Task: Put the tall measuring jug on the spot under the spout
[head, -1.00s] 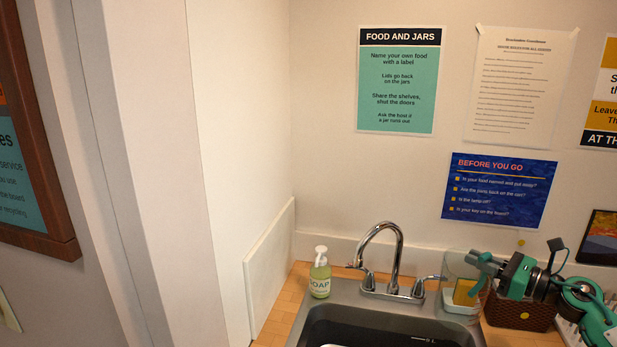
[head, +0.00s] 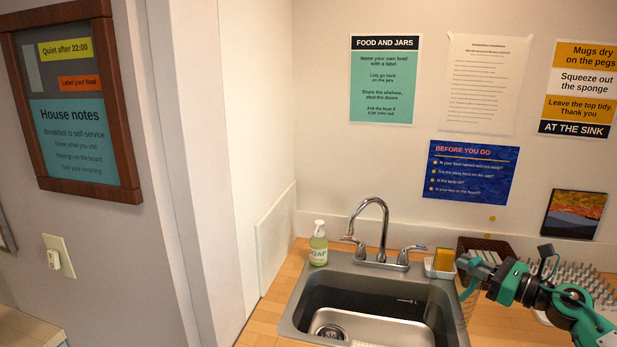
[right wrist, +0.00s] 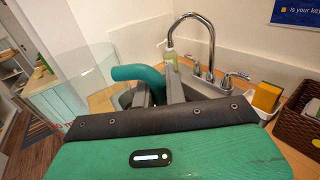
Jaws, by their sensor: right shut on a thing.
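The tall measuring jug (right wrist: 92,75) is clear, with a curved teal handle (right wrist: 138,74) in the right wrist view. My right gripper (right wrist: 160,92) is shut on it at the handle. In the head view my right gripper (head: 472,272) is right of the sink, and the clear jug (head: 448,312) is only faintly visible over the sink's right edge. The chrome spout (head: 372,206) arches over the back of the sink (head: 292,322), to the left of my gripper. A drain (head: 330,331) shows in the basin. My left gripper is out of view.
A soap bottle (head: 318,246) stands left of the tap. A yellow sponge (head: 444,259) sits in a white holder right of it. A dark basket (head: 484,246) and a spiked rack (head: 580,278) are further right. Wooden counter (head: 268,312) is bare left of the sink.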

